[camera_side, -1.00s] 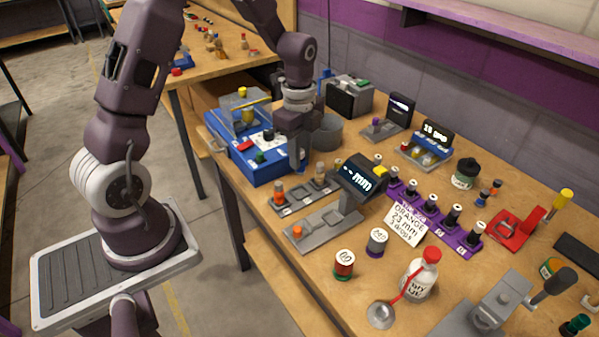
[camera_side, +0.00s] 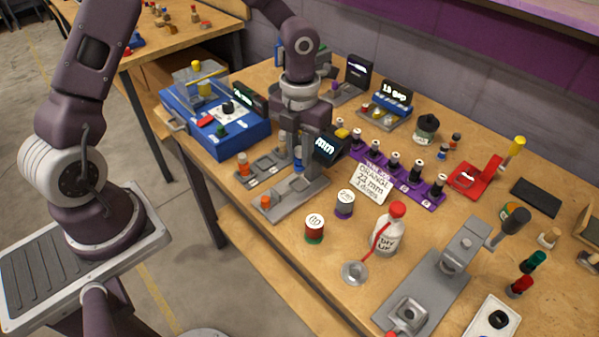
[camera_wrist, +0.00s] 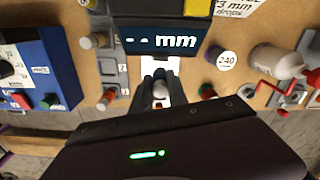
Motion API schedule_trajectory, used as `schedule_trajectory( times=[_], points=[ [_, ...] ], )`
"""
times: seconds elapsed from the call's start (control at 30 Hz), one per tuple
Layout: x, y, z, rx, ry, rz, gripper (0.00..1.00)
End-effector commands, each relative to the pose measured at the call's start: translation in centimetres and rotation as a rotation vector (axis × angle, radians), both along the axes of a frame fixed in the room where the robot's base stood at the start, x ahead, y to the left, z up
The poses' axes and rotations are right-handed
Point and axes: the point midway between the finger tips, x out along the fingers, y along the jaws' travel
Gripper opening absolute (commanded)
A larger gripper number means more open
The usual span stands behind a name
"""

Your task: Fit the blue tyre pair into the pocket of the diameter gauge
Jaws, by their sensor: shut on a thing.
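My gripper (camera_side: 299,150) points down and is shut on the blue tyre pair (camera_side: 298,166), of which only a little blue shows between the fingers. In the wrist view my gripper (camera_wrist: 161,88) has a pale-topped piece between its fingers. The diameter gauge (camera_side: 283,205) is a grey base with a post and a dark "mm" display (camera_side: 327,146). The held pair is over or at the gauge base, just left of the display. The pocket is hidden by my fingers, so I cannot tell whether the pair is inside it. The display (camera_wrist: 160,40) also fills the top of the wrist view.
A grey slotted tray (camera_side: 257,178) with an orange-topped piece stands left of the gauge. A blue box (camera_side: 230,143) is behind it. A purple rack (camera_side: 430,196) with several black pieces, a card (camera_side: 372,184) and a white bottle (camera_side: 388,235) stand to the right.

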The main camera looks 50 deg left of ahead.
Motion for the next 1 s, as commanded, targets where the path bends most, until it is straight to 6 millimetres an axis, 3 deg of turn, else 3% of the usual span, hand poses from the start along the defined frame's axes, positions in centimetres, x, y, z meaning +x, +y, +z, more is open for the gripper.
schedule_trajectory(
  times=[0.23, 0.6, 0.63, 0.73, 1.0],
  points=[
    [-0.1, 0.0, -4.3, 0.0, 0.002, 0.003, 0.0],
    [0.0, 0.0, -5.0, 0.0, 0.0, 0.004, 0.0],
    [0.0, 0.0, -5.1, 0.0, 0.0, 0.004, 0.21],
    [0.0, 0.0, -5.0, 0.0, -0.001, 0.005, 0.41],
    [0.0, 0.0, -5.0, 0.0, -0.001, 0.005, 0.41]
  ],
)
